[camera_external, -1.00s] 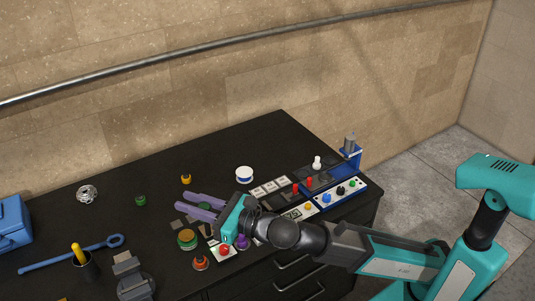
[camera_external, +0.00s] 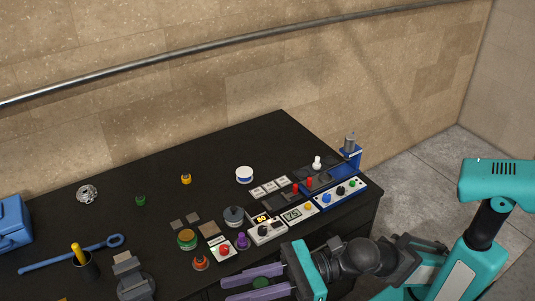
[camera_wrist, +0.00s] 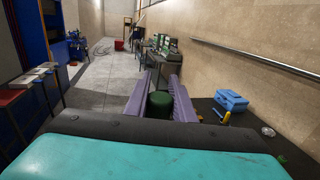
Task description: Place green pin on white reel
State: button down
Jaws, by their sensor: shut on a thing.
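My gripper (camera_external: 223,289), with purple fingers, is shut on a dark green cylinder, which I take as the green pin (camera_external: 261,282). In the wrist view the green pin (camera_wrist: 159,104) sits between the fingers (camera_wrist: 160,76). In the outside view my gripper is at the lower middle, over the bench's front edge and drawers. The white reel (camera_external: 244,175), a short white disc with a blue band, stands on the black bench further back, well apart from my gripper. Its top looks bare. Another small green piece (camera_external: 140,200) stands at the bench's left.
A control panel with knobs (camera_external: 340,191) and switch boxes (camera_external: 270,231) lie right of the middle. A yellow piece (camera_external: 186,179) stands left of the reel. A blue toolbox (camera_external: 12,222), wrench (camera_external: 70,254) and clamp (camera_external: 132,275) are at left. Bench around the reel is mostly clear.

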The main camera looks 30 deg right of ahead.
jog(key=shift+s+f+n+g, duration=0.3)
jog(key=shift+s+g, duration=0.15)
jog(key=shift+s, duration=0.2)
jog(key=shift+s+f+n+g, duration=0.15)
jog(key=shift+s+n+g, duration=0.15)
jog(key=shift+s+g, duration=0.25)
